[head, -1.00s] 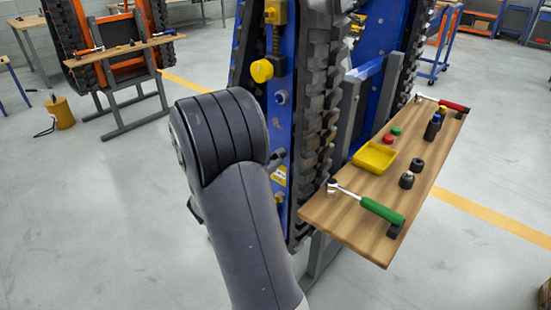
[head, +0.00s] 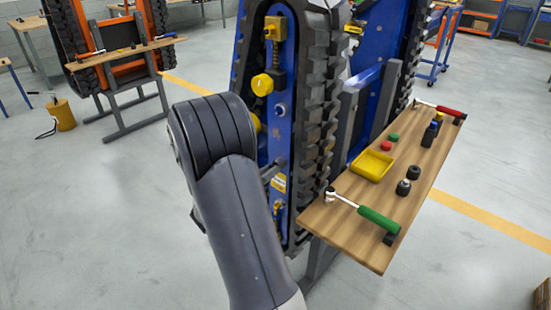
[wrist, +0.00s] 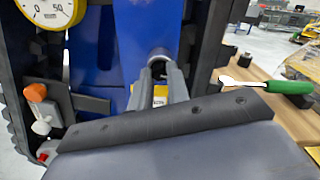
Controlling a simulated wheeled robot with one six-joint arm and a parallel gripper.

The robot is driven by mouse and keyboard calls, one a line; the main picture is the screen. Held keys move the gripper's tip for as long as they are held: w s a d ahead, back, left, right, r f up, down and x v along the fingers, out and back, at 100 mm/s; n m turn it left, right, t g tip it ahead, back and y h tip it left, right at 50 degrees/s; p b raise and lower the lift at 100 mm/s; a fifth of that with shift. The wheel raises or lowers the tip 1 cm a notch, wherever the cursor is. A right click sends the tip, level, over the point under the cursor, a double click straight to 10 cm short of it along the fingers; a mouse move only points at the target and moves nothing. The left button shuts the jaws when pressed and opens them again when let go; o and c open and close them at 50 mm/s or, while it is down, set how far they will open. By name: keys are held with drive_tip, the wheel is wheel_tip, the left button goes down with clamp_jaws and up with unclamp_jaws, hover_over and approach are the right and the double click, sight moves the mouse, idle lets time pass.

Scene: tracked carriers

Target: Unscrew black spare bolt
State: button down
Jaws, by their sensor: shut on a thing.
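In the wrist view, my gripper (wrist: 163,78) is closed around a round grey bolt-like part (wrist: 160,55) in front of the blue panel (wrist: 112,60) of the carrier. Only the rounded end of this part shows, and its dark grey colour makes it hard to say whether it is the black spare bolt. The fingers hide the rest, so I cannot tell how deep it sits. In the head view my arm hides most of the gripper. A grey bolt (head: 281,108) sits higher on the blue frame (head: 278,130).
A wooden shelf (head: 345,240) stands to the right, with a green-handled ratchet (head: 378,219), a yellow tray (head: 371,165), black sockets (head: 404,187) and a red-handled tool (head: 450,110). A dial gauge (wrist: 48,10) and an orange knob (wrist: 36,92) are close left of my gripper. Black track (head: 318,130) borders the panel.

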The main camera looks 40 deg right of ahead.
drive_tip(key=n+p, duration=0.6)
drive_tip(key=n, duration=0.1)
drive_tip(key=shift+p, duration=0.4)
drive_tip(key=shift+n+p, duration=4.3)
drive_tip(key=shift+n, duration=0.5)
